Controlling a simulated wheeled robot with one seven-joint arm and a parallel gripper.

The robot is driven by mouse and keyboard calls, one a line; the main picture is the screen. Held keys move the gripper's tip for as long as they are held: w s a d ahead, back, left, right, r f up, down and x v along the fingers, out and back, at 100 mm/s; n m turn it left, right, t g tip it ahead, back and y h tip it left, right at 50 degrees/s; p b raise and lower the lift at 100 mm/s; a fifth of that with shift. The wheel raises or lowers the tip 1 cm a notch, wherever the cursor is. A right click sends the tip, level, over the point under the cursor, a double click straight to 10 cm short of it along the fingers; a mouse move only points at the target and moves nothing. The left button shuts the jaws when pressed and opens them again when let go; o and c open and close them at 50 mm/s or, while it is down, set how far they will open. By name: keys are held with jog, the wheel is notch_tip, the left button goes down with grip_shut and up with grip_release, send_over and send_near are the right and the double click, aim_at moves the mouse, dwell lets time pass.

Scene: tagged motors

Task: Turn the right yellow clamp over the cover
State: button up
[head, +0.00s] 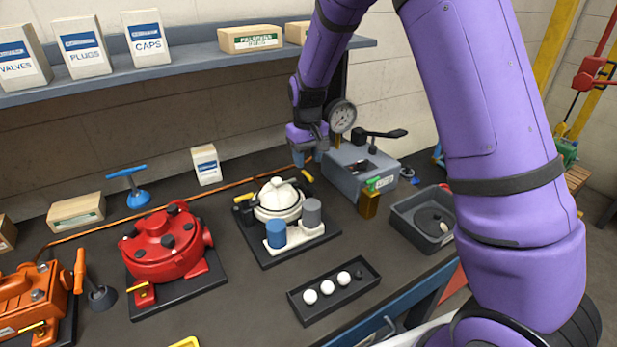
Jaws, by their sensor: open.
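The white motor has a domed white cover (279,197) and stands on a black base plate (268,258) at the middle of the bench. The right yellow clamp (307,175) is at the cover's back right edge, its yellow end pointing up and away from the cover. The left yellow clamp (243,197) is at the cover's left side. My gripper (299,158) is open just above and behind the right clamp, pointing down. Its fingertips are small and partly hidden, so I cannot tell whether they touch the clamp.
A red motor (165,245) stands left and an orange one (30,300) further left. A grey box with a gauge (358,168) stands close right of my gripper. A black tray with white balls (333,290) lies in front; a grey bin (424,217) is at right.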

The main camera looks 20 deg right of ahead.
aim_at(307, 174)
notch_tip(307, 174, down, 7)
jog(key=shift+r, duration=0.15)
jog(key=shift+c, duration=0.4)
grip_shut()
